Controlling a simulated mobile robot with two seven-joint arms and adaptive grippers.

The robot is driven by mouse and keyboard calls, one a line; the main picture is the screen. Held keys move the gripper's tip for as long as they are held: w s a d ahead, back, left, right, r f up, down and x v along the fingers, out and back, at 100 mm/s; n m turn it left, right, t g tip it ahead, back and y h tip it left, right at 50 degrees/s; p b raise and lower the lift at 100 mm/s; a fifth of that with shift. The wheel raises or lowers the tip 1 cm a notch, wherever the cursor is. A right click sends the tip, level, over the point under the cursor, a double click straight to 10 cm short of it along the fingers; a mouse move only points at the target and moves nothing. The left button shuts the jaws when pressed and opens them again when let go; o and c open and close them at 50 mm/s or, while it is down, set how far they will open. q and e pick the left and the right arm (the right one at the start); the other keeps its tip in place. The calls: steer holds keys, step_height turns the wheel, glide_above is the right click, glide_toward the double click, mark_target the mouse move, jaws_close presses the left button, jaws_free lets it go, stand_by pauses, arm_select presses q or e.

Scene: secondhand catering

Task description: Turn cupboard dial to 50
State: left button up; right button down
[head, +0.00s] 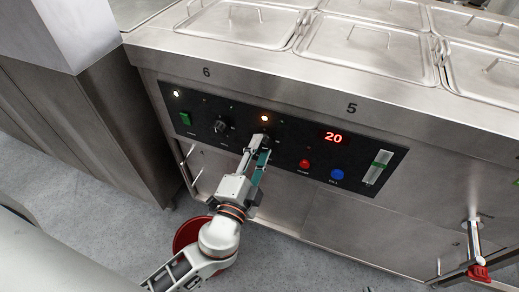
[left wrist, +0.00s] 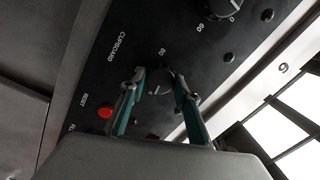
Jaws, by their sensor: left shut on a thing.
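The cupboard dial (left wrist: 157,84) is a dark round knob on the black control panel (head: 215,110), beside the word CUPBOARD in the left wrist view. A pale line shows on its face, and 80 is printed beside it. My left gripper (head: 262,143) reaches the panel in the head view and hides most of this dial there. In the left wrist view its two teal-padded fingers (left wrist: 160,92) stand on either side of the dial, shut on it. The red display (head: 333,138) reads 20. My right gripper is not in view.
Another dial (head: 220,127) and a green switch (head: 185,118) are left of my gripper. A red button (head: 304,163), a blue button (head: 337,174) and a slider (head: 377,167) are to its right. A red bucket (head: 190,233) stands on the floor below. A red-handled tap (head: 477,270) juts out right.

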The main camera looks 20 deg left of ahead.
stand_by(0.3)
arm_select(q)
steer(key=o, duration=1.1)
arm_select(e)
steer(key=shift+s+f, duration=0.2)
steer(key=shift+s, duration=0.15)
arm_select(q)
steer(key=shift+s, duration=0.25)
steer(key=s, duration=1.1)
steer(key=shift+s+f, duration=0.25)
steer(key=shift+f, duration=0.05)
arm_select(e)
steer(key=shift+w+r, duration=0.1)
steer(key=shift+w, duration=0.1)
arm_select(q)
steer(key=shift+d, duration=0.1)
